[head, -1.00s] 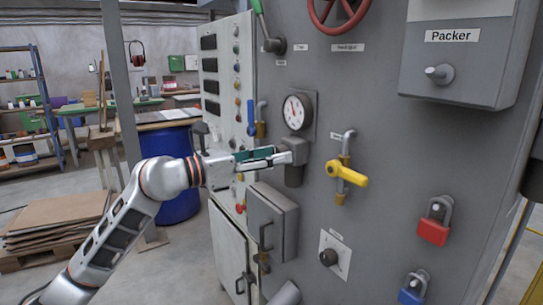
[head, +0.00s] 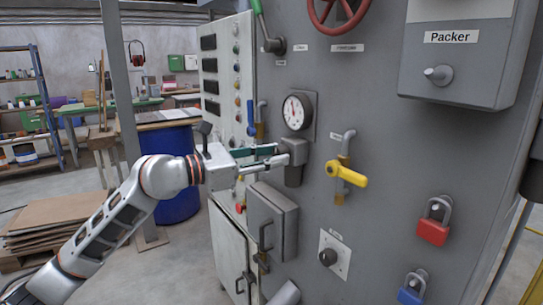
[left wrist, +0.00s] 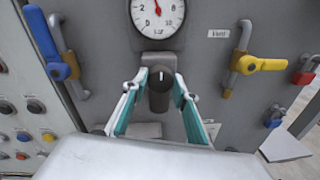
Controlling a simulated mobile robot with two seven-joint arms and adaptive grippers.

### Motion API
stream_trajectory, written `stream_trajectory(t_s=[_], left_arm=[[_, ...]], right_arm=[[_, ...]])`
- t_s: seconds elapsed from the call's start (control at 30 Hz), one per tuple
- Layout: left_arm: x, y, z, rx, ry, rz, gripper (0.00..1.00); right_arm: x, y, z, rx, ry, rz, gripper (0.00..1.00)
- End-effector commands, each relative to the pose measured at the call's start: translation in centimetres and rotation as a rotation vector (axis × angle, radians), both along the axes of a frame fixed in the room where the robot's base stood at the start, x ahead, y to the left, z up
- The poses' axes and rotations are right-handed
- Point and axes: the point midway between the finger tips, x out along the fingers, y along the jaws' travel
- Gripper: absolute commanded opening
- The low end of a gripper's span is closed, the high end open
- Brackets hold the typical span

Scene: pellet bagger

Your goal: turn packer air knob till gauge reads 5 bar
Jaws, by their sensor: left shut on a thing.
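The dark air knob (left wrist: 160,88) has a white pointer line that stands roughly upright in the left wrist view. My left gripper (left wrist: 159,92) is shut on it, one teal-padded finger on each side. In the head view my left gripper (head: 284,153) reaches the regulator (head: 294,174) from the left, and its fingers partly hide the knob. The round white gauge (head: 296,111) sits just above. In the left wrist view the gauge (left wrist: 158,18) has a red needle pointing almost straight up, between 2 and 8; the dial's top is cut off. My right gripper is not in view.
A yellow valve handle (head: 347,174) sticks out right of the regulator, and a grey box (head: 272,222) lies below it. A blue handle (left wrist: 57,71) is at left in the left wrist view. Red (head: 433,232) and blue (head: 411,296) padlocks hang lower right.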

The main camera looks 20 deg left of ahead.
Motion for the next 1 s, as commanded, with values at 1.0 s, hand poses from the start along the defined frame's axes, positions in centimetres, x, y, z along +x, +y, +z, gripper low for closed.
stream_trajectory(t_s=[1.0], left_arm=[[0.0, -0.02, 0.01, 0.16, -0.124, 0.0, 0.45]], right_arm=[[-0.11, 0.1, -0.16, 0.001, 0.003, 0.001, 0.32]])
